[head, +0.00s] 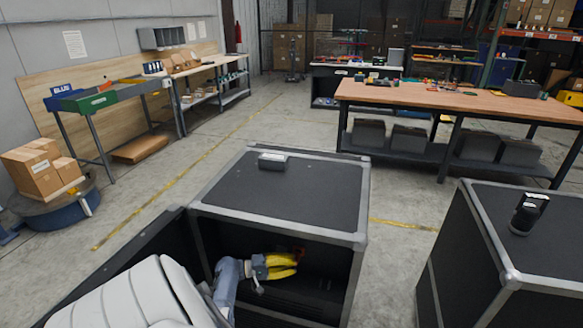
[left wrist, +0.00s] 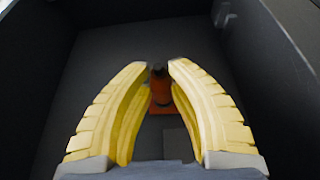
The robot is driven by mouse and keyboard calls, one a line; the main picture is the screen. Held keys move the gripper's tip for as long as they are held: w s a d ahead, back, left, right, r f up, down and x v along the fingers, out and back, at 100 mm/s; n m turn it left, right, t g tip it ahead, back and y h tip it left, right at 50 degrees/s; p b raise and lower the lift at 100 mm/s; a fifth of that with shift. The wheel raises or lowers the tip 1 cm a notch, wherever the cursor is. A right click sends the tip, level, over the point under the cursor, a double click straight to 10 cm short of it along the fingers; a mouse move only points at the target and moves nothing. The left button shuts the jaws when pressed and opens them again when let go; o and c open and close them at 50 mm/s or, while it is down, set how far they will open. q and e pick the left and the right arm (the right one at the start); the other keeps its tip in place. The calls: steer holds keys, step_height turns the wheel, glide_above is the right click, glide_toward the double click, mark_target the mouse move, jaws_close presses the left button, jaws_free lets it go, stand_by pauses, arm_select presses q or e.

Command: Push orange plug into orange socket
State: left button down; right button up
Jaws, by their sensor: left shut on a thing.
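My left gripper (head: 294,264), with yellow ribbed fingers, reaches into the open front of the black tote with grey edges (head: 280,198). In the left wrist view its fingers (left wrist: 162,68) close from both sides on the orange plug (left wrist: 160,92), which has a dark end pointing away. In the head view a small dark orange-red patch (head: 299,251) shows just past the fingertips in shadow; I cannot tell whether it is the plug or the socket. I cannot make out the orange socket separately. My right gripper is not in view.
The tote's dark side walls (left wrist: 267,80) stand close on both sides of the gripper. A small grey device (head: 272,161) lies on the tote's top. A second black case (head: 530,245) stands at the right with a dark device (head: 529,213) on it.

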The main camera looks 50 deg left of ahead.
arm_select(q)
steer(key=shift+w+a, duration=0.4)
steer(key=shift+w, duration=0.15)
stand_by(0.4)
steer(key=c, duration=1.2)
jaws_free()
steer(key=shift+s, duration=0.1)
steer(key=v, duration=1.2)
steer(key=shift+f, duration=0.1)
